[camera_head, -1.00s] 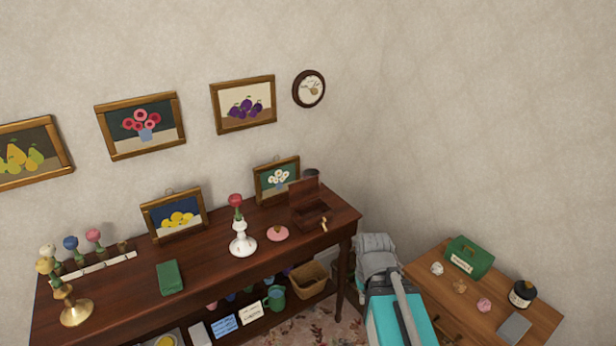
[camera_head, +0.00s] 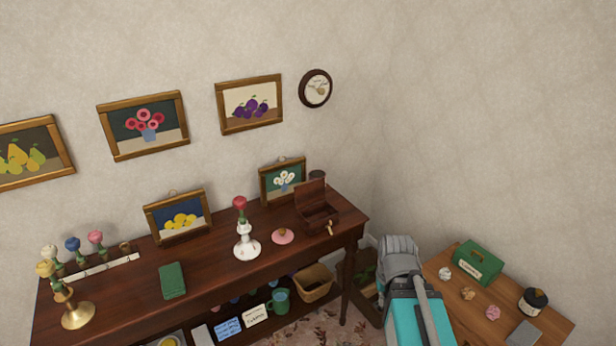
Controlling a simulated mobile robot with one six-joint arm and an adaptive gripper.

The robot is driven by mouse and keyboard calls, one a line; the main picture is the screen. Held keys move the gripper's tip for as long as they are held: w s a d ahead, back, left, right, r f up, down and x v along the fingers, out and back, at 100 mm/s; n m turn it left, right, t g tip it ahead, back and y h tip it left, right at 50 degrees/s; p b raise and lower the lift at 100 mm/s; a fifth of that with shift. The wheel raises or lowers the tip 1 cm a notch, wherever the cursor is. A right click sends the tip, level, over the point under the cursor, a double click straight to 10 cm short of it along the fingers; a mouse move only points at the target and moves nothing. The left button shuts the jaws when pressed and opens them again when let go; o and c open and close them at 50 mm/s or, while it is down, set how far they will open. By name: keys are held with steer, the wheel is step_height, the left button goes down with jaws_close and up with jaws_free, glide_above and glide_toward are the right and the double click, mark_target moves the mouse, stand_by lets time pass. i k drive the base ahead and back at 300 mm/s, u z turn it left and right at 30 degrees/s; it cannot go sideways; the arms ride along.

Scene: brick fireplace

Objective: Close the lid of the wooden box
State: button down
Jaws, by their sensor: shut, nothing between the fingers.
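The wooden box (camera_head: 322,222) is small and dark brown. It sits near the right end of the long dark table. Its lid (camera_head: 311,193) is raised and stands up at the back, so the dark inside shows. A small yellowish piece (camera_head: 330,229) is at the box's front; I cannot tell whether it is attached. My arm, grey and teal, rises from the bottom edge to the right of the table, well apart from the box. I cannot make out my gripper's fingers in this view.
A lower wooden cabinet (camera_head: 455,306) with small items is at right.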

mark_target(309, 192)
steer(key=i, duration=0.95)
steer(key=u, duration=0.05)
